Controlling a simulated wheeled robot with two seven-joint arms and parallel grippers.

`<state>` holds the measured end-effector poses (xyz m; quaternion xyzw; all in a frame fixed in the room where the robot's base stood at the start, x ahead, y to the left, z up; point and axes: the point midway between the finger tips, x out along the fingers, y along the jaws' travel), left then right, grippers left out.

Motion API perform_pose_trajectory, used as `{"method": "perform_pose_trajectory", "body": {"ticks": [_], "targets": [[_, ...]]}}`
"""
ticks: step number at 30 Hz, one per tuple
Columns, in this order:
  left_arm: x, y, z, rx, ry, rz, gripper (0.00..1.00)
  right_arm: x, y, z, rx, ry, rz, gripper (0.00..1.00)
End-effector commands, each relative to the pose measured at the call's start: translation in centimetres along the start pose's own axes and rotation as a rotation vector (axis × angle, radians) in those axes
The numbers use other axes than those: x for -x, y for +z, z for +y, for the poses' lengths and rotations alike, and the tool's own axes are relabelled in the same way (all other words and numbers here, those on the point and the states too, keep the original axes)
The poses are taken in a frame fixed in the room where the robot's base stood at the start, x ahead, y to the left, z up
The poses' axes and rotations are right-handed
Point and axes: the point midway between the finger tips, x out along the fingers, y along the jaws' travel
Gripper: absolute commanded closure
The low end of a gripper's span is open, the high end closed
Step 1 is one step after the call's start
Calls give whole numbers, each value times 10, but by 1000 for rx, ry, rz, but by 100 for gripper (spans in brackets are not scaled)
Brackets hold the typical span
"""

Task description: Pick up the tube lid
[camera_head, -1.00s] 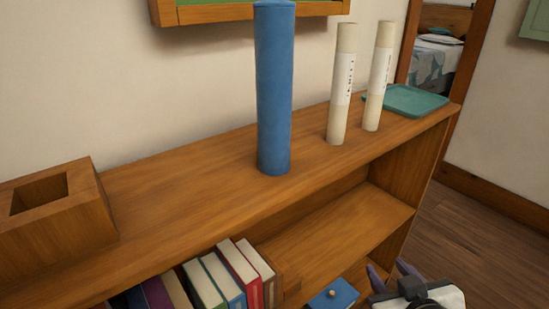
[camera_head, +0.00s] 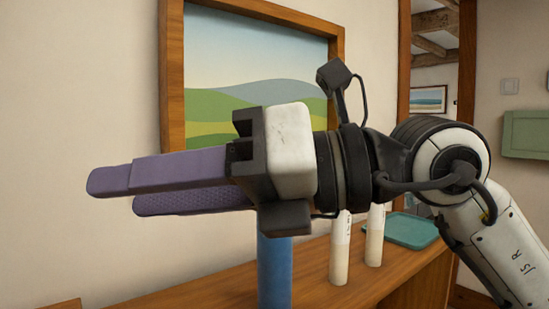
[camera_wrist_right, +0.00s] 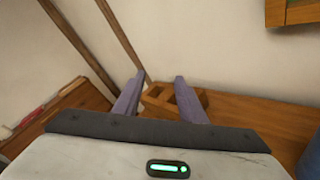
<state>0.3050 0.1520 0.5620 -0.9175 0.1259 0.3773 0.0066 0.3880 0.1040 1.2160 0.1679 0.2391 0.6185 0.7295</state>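A tall blue tube (camera_head: 275,275) stands upright on the wooden shelf top. Its upper part, where a lid could be, is hidden behind my right gripper in the head view. My right gripper (camera_head: 120,193) is raised in front of the tube, with its purple fingers pointing left past it. In the right wrist view my gripper (camera_wrist_right: 156,82) has its fingers apart with nothing between them. A blue surface at the right edge of that view (camera_wrist_right: 311,160) looks like the tube. I cannot make out a separate lid. My left gripper is not in view.
Two cream tubes (camera_head: 341,250) (camera_head: 375,238) stand right of the blue tube, and a teal tray (camera_head: 412,232) lies behind them. An open wooden box (camera_wrist_right: 165,102) sits on the shelf top (camera_wrist_right: 250,115). A framed picture (camera_head: 255,75) hangs on the wall above.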

Motion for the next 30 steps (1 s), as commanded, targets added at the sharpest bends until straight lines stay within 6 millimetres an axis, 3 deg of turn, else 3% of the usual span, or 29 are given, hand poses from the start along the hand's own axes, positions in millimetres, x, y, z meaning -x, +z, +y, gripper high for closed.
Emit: {"method": "perform_pose_trajectory", "body": {"ticks": [3,6,9,13,16,22,30], "targets": [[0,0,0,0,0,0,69,26,30,-39,155,-387,50,62],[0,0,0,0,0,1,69,64,62,-61,213,-668,29,62],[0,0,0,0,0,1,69,103,89,-68,234,-876,-17,62],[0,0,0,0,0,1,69,136,108,-69,235,-1028,-67,62],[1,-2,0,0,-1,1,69,142,115,-75,232,-1069,-81,62],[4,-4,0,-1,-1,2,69,127,120,-101,231,-1071,-81,62],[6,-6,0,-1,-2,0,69,114,123,-121,233,-1068,-79,62]]}}
